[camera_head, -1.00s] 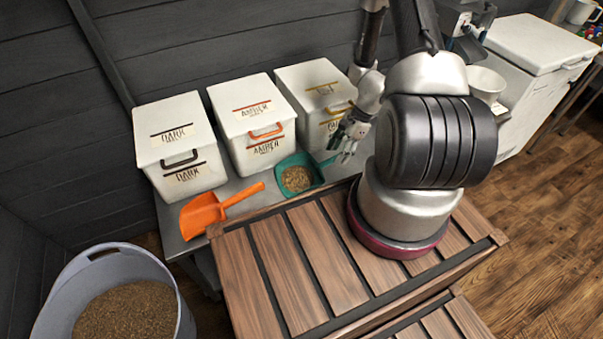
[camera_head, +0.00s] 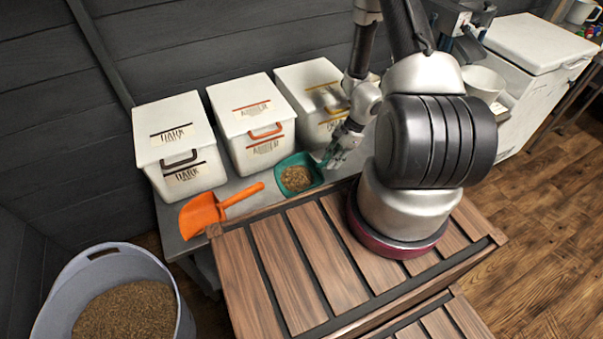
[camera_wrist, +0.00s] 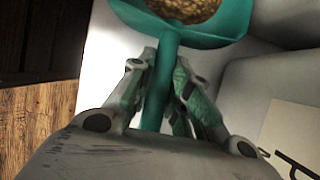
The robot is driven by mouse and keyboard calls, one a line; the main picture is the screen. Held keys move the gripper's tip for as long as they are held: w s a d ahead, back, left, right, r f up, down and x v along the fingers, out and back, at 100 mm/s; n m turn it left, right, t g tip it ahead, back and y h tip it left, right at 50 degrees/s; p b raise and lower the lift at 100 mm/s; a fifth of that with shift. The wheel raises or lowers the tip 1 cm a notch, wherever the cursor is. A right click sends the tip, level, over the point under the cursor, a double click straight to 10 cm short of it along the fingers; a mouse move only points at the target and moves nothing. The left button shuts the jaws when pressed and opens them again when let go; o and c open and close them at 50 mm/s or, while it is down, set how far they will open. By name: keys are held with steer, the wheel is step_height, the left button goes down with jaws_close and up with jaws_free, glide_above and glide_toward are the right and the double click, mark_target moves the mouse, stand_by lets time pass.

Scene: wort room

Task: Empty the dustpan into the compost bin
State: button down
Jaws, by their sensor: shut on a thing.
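A teal dustpan (camera_head: 299,174) with brown grain-like debris (camera_head: 296,178) in its pan lies on the grey bench in front of the white bins. My gripper (camera_head: 334,161) is at its handle, on the right of the pan. In the wrist view the fingers (camera_wrist: 163,90) are shut around the teal handle (camera_wrist: 160,85), with the pan (camera_wrist: 200,30) just beyond them. A large grey tub (camera_head: 100,262), heaped with brown material (camera_head: 128,310), stands on the floor at lower left. No label on it shows, so I cannot tell for sure that it is the compost bin.
White lidded bins marked dark (camera_head: 180,150) and amber (camera_head: 247,120), and a third (camera_head: 310,85), line the wall. An orange scoop (camera_head: 205,212) lies left of the dustpan. A slatted wooden surface (camera_head: 290,260) fills the front. A white bowl (camera_head: 484,83) is at right.

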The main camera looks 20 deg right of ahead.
steer(key=shift+r, duration=3.05)
steer(key=c, duration=2.2)
jaws_free()
steer(key=shift+s, duration=0.15)
jaws_close()
